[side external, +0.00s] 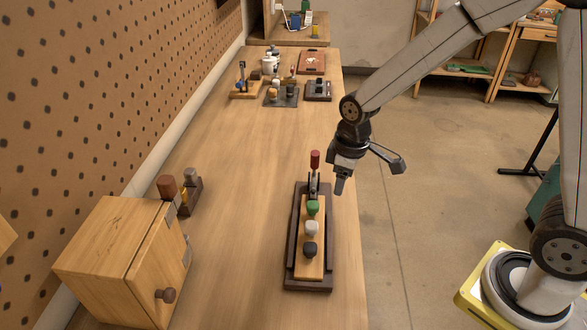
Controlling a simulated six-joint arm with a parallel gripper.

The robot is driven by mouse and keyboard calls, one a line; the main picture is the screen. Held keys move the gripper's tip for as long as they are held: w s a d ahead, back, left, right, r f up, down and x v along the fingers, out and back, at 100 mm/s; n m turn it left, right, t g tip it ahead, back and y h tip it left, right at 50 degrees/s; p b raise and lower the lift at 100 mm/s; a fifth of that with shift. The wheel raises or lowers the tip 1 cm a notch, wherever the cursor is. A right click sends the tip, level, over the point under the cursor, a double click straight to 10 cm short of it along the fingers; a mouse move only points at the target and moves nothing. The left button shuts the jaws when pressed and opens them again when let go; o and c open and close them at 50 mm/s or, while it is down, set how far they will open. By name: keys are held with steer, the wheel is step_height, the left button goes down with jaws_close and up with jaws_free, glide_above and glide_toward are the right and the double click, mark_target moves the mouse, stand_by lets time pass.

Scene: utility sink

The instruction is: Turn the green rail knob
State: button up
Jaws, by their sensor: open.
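The green rail knob (313,208) stands on a light wooden strip set in a dark rail base (292,278) near the right edge of the bench. A white knob (311,228) and a black knob (310,250) stand in line in front of it on the same strip. Behind it is an upright lever with a red handle (315,160). My gripper (342,186) is open and empty. It points down, to the right of the red-handled lever and above and behind the green knob, apart from both. Its finger gap is too small to make out.
A wooden cabinet (110,258) with a round knob stands at the front left, with a small dark block holding pegs (188,190) behind it. Several small fixtures (281,97) sit at the far end. The middle of the bench (240,190) is clear. A pegboard wall bounds the left.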

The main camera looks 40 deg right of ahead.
mark_target(313, 204)
steer(key=w+a+n, duration=0.1)
steer(key=w, duration=0.1)
steer(key=w+f+n, duration=0.1)
steer(key=w+a+n+g, duration=0.1)
steer(key=w+n, duration=0.1)
steer(key=shift+w+a+f, duration=0.3)
steer(key=shift+w, duration=0.05)
steer(key=shift+f, duration=0.1)
steer(key=shift+f, duration=3.8)
jaws_close()
